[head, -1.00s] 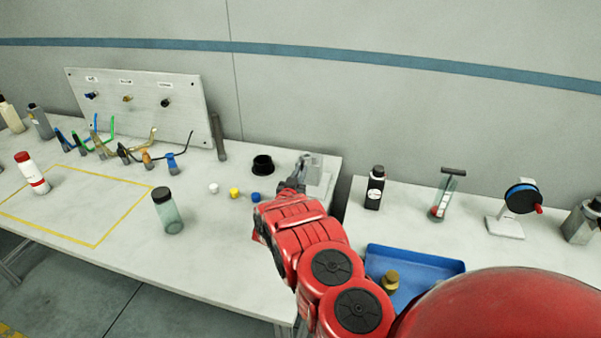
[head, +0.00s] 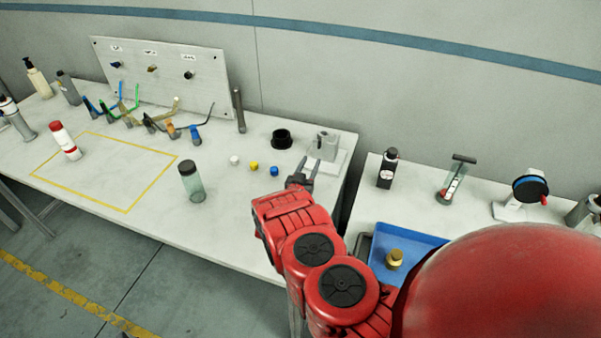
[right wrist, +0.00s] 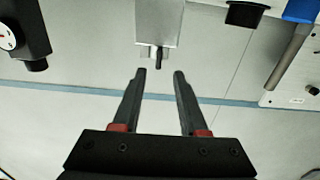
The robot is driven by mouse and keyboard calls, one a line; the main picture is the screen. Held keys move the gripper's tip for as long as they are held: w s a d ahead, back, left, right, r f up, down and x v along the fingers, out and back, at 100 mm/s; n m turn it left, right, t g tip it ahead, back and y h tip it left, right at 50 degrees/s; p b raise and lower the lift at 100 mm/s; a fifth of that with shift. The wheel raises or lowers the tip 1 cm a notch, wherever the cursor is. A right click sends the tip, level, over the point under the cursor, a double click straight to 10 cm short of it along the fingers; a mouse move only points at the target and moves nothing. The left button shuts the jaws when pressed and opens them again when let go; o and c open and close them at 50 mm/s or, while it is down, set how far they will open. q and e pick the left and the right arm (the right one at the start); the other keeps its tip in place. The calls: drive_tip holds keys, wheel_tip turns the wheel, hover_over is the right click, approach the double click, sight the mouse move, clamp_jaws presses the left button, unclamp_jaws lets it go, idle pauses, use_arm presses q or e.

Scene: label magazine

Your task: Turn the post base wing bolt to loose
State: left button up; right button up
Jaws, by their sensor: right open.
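A grey block-shaped fixture (head: 326,147) stands on a white plate near the right end of the left table. In the right wrist view it is the pale block (right wrist: 158,22) at the top, with a small dark bolt-like part (right wrist: 159,57) at its lower end, likely the wing bolt. My right gripper (head: 303,168) is just in front and to the left of the fixture. In the right wrist view the right gripper (right wrist: 160,73) is open and empty, its fingertips apart on either side of the bolt's line and short of it. My left gripper is not in view.
A black cup (head: 281,139) stands left of the fixture. White, yellow and blue caps (head: 254,166) lie nearby. A dark bottle (head: 387,168) and a blue tray (head: 418,242) are on the right table. A gap separates the tables.

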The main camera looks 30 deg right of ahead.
drive_tip(key=p+v, duration=0.4)
drive_tip(key=v, duration=0.5)
drive_tip(key=shift+s+a, duration=0.2)
drive_tip(key=shift+a, duration=0.1)
drive_tip(key=shift+a+f, duration=0.1)
